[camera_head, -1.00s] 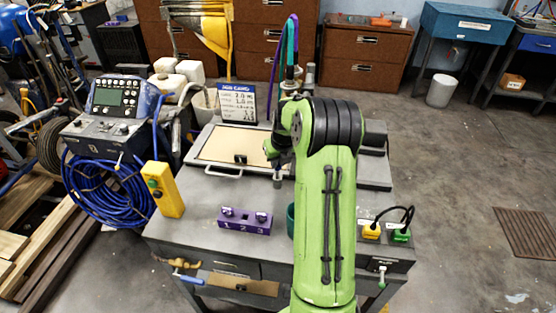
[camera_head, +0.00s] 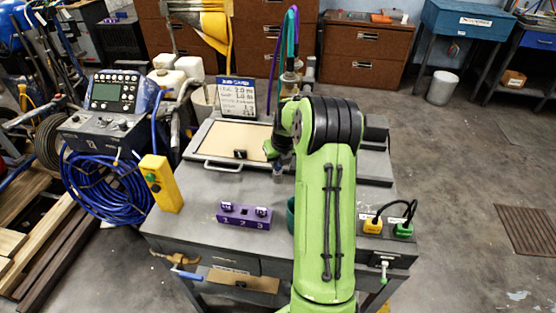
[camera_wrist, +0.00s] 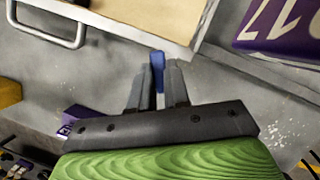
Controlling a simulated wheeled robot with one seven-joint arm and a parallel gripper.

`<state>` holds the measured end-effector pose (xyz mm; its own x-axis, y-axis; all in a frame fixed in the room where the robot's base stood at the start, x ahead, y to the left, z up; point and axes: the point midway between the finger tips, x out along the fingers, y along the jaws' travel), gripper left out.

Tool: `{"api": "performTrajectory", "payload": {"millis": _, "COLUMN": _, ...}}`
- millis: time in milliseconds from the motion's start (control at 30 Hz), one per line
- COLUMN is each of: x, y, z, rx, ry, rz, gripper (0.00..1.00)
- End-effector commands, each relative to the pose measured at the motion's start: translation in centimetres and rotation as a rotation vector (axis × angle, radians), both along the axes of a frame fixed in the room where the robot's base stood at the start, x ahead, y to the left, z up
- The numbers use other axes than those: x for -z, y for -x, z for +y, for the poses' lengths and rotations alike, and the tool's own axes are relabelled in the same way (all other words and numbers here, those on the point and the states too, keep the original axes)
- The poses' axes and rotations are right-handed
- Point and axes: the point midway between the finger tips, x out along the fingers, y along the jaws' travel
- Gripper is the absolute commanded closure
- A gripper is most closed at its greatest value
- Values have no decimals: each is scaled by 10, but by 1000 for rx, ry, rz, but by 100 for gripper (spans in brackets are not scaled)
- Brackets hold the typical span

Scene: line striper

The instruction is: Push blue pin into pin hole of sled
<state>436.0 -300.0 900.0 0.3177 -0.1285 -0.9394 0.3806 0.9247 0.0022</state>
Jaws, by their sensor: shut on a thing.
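My gripper (camera_wrist: 158,72) is shut on a small blue pin (camera_wrist: 157,59), whose upper end shows between the two fingertips. In the head view my gripper (camera_head: 278,172) is small and mostly behind my green arm, pointing down over the bench by the near edge of a flat grey unit. That unit, perhaps the sled, has a tan panel (camera_head: 225,143) and a front handle (camera_head: 222,166); the panel also shows in the wrist view (camera_wrist: 150,15). I cannot make out a pin hole, nor whether the pin touches the unit.
A purple block (camera_head: 243,217) numbered 1 to 3 stands on the grey bench, with pieces at its two ends. A yellow control box (camera_head: 160,184) is at the bench's left edge. A sign (camera_head: 237,99) stands behind the panel. Yellow (camera_head: 372,226) and green (camera_head: 403,230) plugs are at right.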

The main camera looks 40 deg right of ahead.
Motion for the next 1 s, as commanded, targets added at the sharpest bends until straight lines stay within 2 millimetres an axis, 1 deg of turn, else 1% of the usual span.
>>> {"api": "performTrajectory", "payload": {"millis": 467, "x": 1, "y": 0, "z": 0, "rx": 0, "ry": 0, "rz": 0, "gripper": 100}}
{"api": "performTrajectory", "payload": {"millis": 667, "x": 5, "y": 0, "z": 0, "rx": 0, "ry": 0, "rz": 0, "gripper": 100}}
{"api": "performTrajectory", "payload": {"millis": 700, "x": 5, "y": 0, "z": 0, "rx": 0, "ry": 0, "rz": 1, "gripper": 81}}
{"api": "performTrajectory", "payload": {"millis": 867, "x": 5, "y": 0, "z": 0, "rx": 0, "ry": 0, "rz": 0, "gripper": 56}}
{"api": "performTrajectory", "payload": {"millis": 900, "x": 5, "y": 0, "z": 0, "rx": 0, "ry": 0, "rz": 0, "gripper": 54}}
{"api": "performTrajectory", "payload": {"millis": 1000, "x": 5, "y": 0, "z": 0, "rx": 0, "ry": 0, "rz": 0, "gripper": 54}}
